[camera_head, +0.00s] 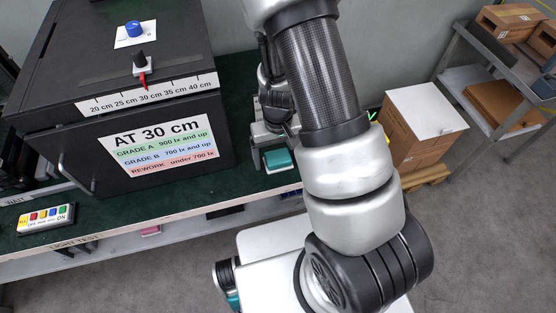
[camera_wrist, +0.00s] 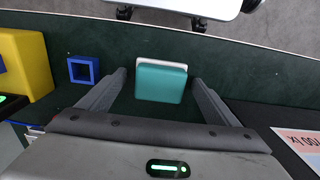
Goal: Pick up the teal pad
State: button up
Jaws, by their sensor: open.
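The teal pad (camera_wrist: 160,83) is a flat square block in the wrist view, with a white layer (camera_wrist: 162,61) showing along its far edge. It lies on the dark green bench top (camera_wrist: 230,58). My gripper (camera_wrist: 159,86) is open, with one grey finger on each side of the pad and a gap to each. In the head view the teal pad (camera_head: 278,158) sits near the bench's front edge, partly hidden by my gripper (camera_head: 270,150). I cannot tell how high the fingers are above the bench.
A blue square frame (camera_wrist: 83,69) and a yellow block (camera_wrist: 25,65) stand left of my gripper in the wrist view. A black test box (camera_head: 120,120) with a sign stands left on the bench. A button panel (camera_head: 45,218) lies at the front left. A cardboard box (camera_head: 420,125) stands right.

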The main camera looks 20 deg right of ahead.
aim_at(278, 156)
jog(key=shift+c, duration=0.4)
jog(key=c, duration=1.1)
jog(key=shift+o, duration=0.2)
jog(key=shift+r, duration=0.15)
notch_tip(278, 156, up, 10)
jog(key=shift+f+p, duration=0.1)
jog(key=shift+p, duration=1.1)
